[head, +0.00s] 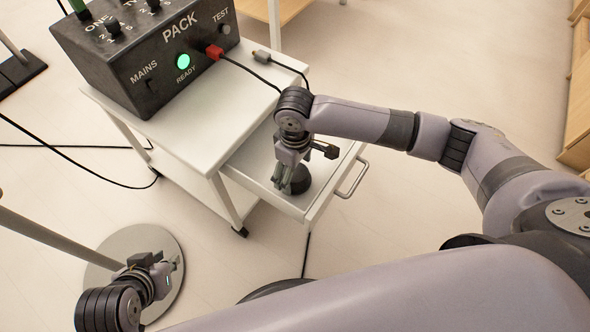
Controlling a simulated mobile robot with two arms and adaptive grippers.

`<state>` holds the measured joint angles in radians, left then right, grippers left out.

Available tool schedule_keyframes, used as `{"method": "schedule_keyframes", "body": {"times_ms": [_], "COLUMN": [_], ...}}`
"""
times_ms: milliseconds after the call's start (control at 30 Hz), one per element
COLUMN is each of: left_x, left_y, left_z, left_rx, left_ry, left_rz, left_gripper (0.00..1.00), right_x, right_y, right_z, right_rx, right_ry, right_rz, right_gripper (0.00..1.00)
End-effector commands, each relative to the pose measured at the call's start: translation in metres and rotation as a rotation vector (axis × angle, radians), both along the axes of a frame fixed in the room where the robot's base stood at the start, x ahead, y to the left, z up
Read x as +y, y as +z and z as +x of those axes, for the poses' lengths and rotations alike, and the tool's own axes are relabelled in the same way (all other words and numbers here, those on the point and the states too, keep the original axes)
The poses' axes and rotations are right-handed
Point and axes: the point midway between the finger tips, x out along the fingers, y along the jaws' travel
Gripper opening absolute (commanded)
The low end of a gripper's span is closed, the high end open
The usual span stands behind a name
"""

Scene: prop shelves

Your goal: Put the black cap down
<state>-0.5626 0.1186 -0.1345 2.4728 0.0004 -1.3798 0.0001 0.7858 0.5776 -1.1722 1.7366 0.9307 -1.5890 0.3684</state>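The black cap (299,181) is a small dark rounded thing low in the pulled-out drawer (324,192) of the white cart. My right gripper (287,187) points down into the drawer with its fingers at the cap's left side, overlapping it in the picture. I cannot tell whether the fingers grip the cap or only stand beside it. My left gripper (152,265) is at the lower left above a round grey floor plate, with its fingers apart and nothing seen between them.
A black control box (150,55) with a lit green button and red plug stands on the cart top (205,115). Cables run from the plug area and across the floor. A pole on a round base (172,245) stands at left. Wooden shelving (578,100) is at right. Open floor lies between.

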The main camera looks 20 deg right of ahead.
Motion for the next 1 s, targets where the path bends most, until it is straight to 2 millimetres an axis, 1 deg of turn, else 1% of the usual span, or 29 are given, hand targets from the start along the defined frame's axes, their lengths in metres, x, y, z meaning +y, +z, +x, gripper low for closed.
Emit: {"method": "schedule_keyframes", "body": {"times_ms": [33, 167, 200, 267, 367, 400, 467, 500, 600, 700, 833, 1000], "left_x": [0.003, 0.012, 0.013, 0.014, 0.014, 0.013, 0.013, 0.012, 0.012, 0.011, 0.011, 0.011], "left_y": [0.0, -0.006, 0.0, 0.005, 0.013, 0.004, -0.003, -0.011, -0.023, -0.031, -0.035, -0.036], "left_z": [-0.009, -0.038, -0.041, -0.047, -0.045, -0.043, -0.04, -0.038, -0.035, -0.033, -0.032, -0.032], "left_rx": [0.042, 0.175, 0.189, 0.213, 0.208, 0.216, 0.22, 0.223, 0.228, 0.231, 0.23, 0.23], "left_ry": [0.004, 0.015, 0.016, 0.017, 0.017, 0.017, 0.017, 0.015, 0.015, 0.015, 0.014, 0.014], "left_rz": [0.01, 0.036, 0.039, 0.044, 0.043, 0.044, 0.044, 0.044, 0.044, 0.044, 0.044, 0.044], "left_gripper": [0.18, 0.18, 0.18, 0.18, 0.18, 0.18, 0.18, 0.18, 0.18, 0.18, 0.18, 0.18], "right_x": [0.0, 0.0, 0.0, 0.001, 0.0, 0.0, 0.0, 0.0, 0.0, 0.0, 0.0, 0.0], "right_y": [0.008, 0.023, 0.037, 0.053, 0.076, 0.085, 0.096, 0.099, 0.107, 0.112, 0.115, 0.114], "right_z": [0.001, 0.0, 0.001, 0.001, 0.001, 0.001, 0.001, 0.0, 0.0, 0.0, 0.0, 0.0], "right_rx": [-0.002, -0.002, -0.004, -0.003, -0.003, -0.003, -0.002, -0.001, -0.001, 0.001, 0.001, 0.0], "right_ry": [0.0, 0.0, 0.0, 0.0, 0.0, 0.0, 0.001, 0.0, 0.0, 0.0, 0.0, 0.0], "right_rz": [0.001, 0.0, 0.002, 0.002, 0.001, 0.001, 0.001, 0.001, 0.001, -0.001, -0.001, 0.0], "right_gripper": [0.79, 0.79, 0.79, 0.79, 0.79, 0.79, 0.79, 0.79, 0.79, 0.79, 0.79, 0.79]}}
